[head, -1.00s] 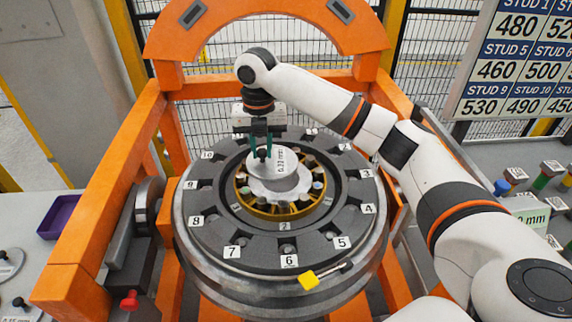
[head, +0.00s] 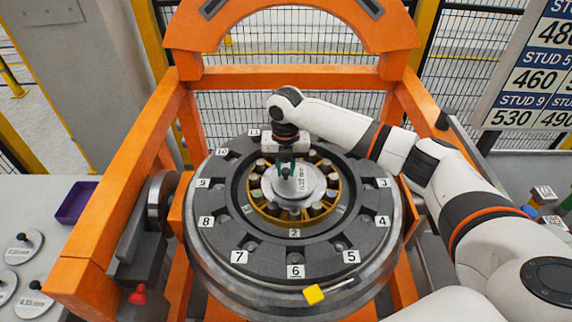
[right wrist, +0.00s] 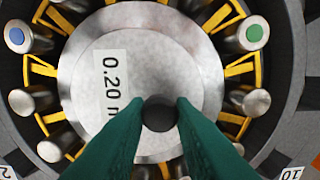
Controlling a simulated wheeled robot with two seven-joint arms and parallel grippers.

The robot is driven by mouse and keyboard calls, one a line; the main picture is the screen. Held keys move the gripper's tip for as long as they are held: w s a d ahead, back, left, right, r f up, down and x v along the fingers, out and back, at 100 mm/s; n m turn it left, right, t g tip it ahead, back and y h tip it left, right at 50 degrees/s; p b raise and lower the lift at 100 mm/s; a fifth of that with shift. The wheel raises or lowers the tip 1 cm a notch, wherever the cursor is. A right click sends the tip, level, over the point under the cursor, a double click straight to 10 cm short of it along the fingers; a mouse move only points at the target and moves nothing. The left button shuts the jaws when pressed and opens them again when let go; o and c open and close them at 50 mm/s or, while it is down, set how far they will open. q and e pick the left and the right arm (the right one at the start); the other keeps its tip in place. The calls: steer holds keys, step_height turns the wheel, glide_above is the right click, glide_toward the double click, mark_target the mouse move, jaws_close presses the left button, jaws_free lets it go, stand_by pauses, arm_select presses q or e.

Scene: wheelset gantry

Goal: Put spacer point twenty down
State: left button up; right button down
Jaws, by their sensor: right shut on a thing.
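The spacer marked 0.20 (right wrist: 148,70) is a pale grey disc with a black knob (right wrist: 158,113). In the head view the spacer (head: 308,183) is over the middle of the hub inside the large dark numbered ring (head: 240,255). My right gripper (head: 287,167) comes down from above with its green fingers shut on the knob; they also show in the right wrist view (right wrist: 160,108). A wider metal disc face (right wrist: 205,65) shows around the spacer's edge. I cannot tell whether the spacer touches it. My left gripper is not in view.
Yellow spokes and round studs circle the hub closely. A yellow-handled tool (head: 313,294) lies on the ring's front edge. An orange frame (head: 120,190) surrounds the ring. More knobbed discs (head: 24,246) and a purple tray (head: 76,203) are on the left bench.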

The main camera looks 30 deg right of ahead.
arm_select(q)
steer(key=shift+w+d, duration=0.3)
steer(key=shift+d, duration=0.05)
arm_select(e)
steer(key=shift+f, duration=0.15)
steer(key=c, duration=1.6)
jaws_free()
steer(key=shift+f, duration=0.15)
steer(key=o, duration=0.4)
steer(key=shift+c, duration=0.2)
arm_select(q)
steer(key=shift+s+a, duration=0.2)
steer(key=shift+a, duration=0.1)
